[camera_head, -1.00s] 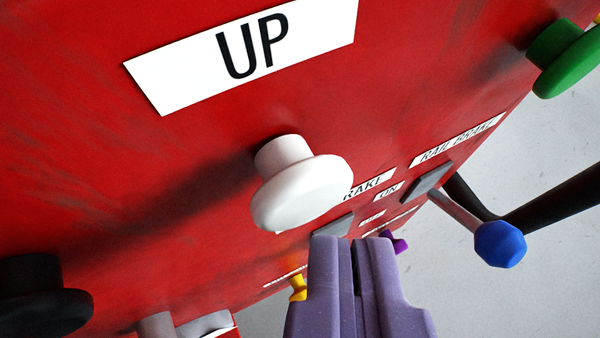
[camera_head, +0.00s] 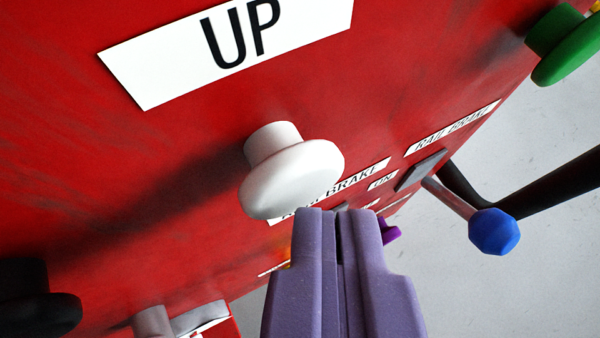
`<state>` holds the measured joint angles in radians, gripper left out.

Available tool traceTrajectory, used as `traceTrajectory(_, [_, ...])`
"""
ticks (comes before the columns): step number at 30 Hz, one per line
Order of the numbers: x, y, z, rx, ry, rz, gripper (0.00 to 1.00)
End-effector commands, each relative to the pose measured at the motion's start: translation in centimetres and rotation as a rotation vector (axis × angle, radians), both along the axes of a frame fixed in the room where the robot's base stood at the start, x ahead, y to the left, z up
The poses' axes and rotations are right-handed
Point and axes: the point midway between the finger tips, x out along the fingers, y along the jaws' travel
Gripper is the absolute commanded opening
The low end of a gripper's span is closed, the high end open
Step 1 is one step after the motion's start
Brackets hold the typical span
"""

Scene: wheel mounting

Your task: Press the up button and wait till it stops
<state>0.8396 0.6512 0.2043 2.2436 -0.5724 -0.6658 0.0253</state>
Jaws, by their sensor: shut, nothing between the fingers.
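The up button is a white mushroom-shaped knob (camera_head: 290,180) standing out from a red panel (camera_head: 150,190). A white label reading "UP" (camera_head: 170,75) is fixed above it. My gripper (camera_head: 338,212) has purple fingers, shut together and empty. The fingertips are just below and right of the white button in the picture. I cannot tell whether they touch it; there seems to be a small gap.
A green button (camera_head: 565,50) is at the top right, a black knob (camera_head: 40,305) at the lower left. A lever with a blue knob (camera_head: 494,231) sticks out at the right, near a "RAIL BRAKE" label (camera_head: 450,128). A purple knob (camera_head: 390,231) is partly hidden behind my fingers.

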Motion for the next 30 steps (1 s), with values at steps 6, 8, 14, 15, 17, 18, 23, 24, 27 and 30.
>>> traceTrajectory(6, [0.30, 0.12, 0.03, 0.000, -0.001, 0.001, 0.00])
traceTrajectory(8, [0.37, 0.15, 0.03, 0.000, -0.001, 0.001, 0.00])
traceTrajectory(14, [0.59, 0.23, 0.03, 0.000, -0.001, 0.000, 0.00])
traceTrajectory(15, [0.64, 0.25, 0.04, 0.000, -0.001, 0.000, 0.00])
traceTrajectory(17, [0.63, 0.25, 0.04, 0.000, -0.001, 0.000, 0.00])
traceTrajectory(18, [0.62, 0.25, 0.05, 0.000, -0.001, 0.000, 0.00])
traceTrajectory(23, [0.62, 0.25, 0.05, 0.000, -0.001, 0.000, 0.00])
traceTrajectory(24, [0.60, 0.24, 0.05, 0.000, -0.001, 0.000, 0.00])
traceTrajectory(27, [0.39, 0.15, 0.06, 0.000, -0.001, 0.000, 0.00])
traceTrajectory(30, [-0.05, -0.03, 0.07, 0.000, -0.001, 0.000, 0.00])
